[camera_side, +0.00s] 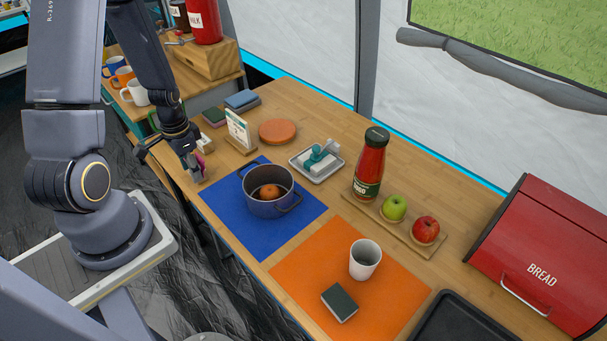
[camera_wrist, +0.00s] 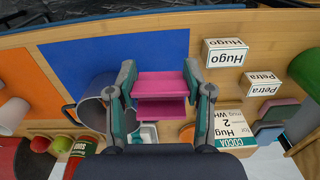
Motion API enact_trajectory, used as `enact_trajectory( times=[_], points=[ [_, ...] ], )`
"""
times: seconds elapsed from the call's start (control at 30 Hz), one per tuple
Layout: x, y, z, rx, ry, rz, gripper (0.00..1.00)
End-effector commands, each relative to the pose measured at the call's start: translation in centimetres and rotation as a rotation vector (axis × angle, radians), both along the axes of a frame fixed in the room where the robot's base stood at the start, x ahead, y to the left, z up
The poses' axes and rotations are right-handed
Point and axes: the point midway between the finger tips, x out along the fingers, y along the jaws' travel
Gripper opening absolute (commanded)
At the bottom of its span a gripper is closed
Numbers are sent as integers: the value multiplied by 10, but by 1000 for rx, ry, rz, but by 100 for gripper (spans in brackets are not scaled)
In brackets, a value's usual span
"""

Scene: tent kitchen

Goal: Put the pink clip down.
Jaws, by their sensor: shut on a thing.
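The pink clip (camera_wrist: 160,88) is held between the two fingers of my gripper (camera_wrist: 165,84) in the wrist view. In the side view my gripper (camera_side: 187,163) is shut on the pink clip (camera_side: 201,162) near the table's left edge, just off the upper left corner of the blue mat (camera_side: 226,224). The fingers hide part of the clip there. I cannot tell exactly how far it is above the table.
A dark pot (camera_side: 270,211) with an orange-brown round thing in it stands on the blue mat. Cards reading Hugo (camera_wrist: 224,53) and Petra (camera_wrist: 262,84) and a printed sign (camera_side: 239,128) are close by. An orange mat (camera_side: 310,270) holds a cup (camera_side: 365,260).

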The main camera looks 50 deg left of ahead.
Motion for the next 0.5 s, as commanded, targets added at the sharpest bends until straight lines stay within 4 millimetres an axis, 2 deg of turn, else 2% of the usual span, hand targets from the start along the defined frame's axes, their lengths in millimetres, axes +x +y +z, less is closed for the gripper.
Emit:
enact_trajectory(
  times=[0.13, 0.27, 0.37, 0.5],
  points=[
    [-11, -11, 6, 0, 1, -23, 36],
    [1, -30, 4, 2, 5, -147, 36],
    [19, -56, -1, 4, 10, -324, 36],
    [44, -106, -10, 10, 21, -635, 36]
  ],
)
